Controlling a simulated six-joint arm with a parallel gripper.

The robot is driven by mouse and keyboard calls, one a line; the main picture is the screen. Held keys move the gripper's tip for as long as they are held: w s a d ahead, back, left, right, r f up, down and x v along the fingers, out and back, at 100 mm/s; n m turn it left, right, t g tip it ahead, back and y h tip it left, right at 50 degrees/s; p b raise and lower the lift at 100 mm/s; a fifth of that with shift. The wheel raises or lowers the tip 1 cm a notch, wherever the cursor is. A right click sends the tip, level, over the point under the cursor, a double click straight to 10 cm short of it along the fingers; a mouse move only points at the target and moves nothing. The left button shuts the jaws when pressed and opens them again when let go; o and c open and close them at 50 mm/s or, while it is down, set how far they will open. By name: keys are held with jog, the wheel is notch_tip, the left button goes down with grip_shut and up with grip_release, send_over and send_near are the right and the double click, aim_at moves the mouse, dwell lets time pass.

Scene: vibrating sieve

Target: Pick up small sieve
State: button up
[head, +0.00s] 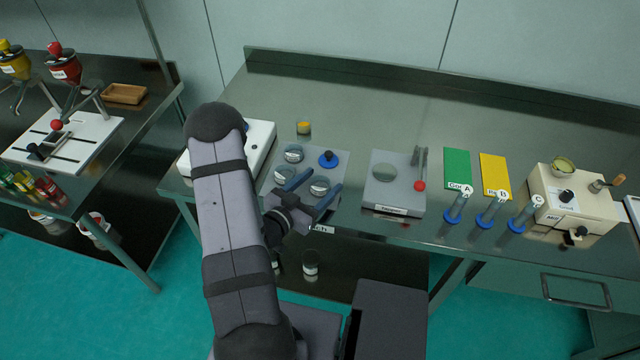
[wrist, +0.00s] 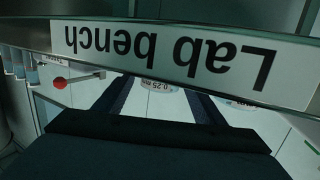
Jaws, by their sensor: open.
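Two round metal sieves stand on a grey plate (head: 278,188) on the lab bench: a rear one (head: 293,153) and a front one (head: 319,188). I cannot tell by size which is the small sieve. My gripper (head: 324,180) is open, its two dark blue fingers reaching over the bench's front edge on either side of the front sieve, as seen from above. In the wrist view, a sieve labelled 0.25 mm (wrist: 158,85) shows between my fingers (wrist: 160,100), partly cut off by the bench label. Another labelled round piece (wrist: 242,103) is to the right. Contact cannot be seen.
A blue knobbed piece (head: 328,159) is on the same plate. The "Lab bench" label (wrist: 170,50) on the bench edge crosses the wrist view close by. A grey device with a red-knobbed lever (head: 400,195) stands to the right, a white device (head: 260,135) to the left.

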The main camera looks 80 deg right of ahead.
jog(key=shift+s+d, duration=0.1)
jog(key=shift+d, duration=0.15)
jog(key=shift+c, duration=0.6)
jog(key=c, duration=1)
notch_tip(320, 180, up, 10)
jog(key=shift+b, duration=0.4)
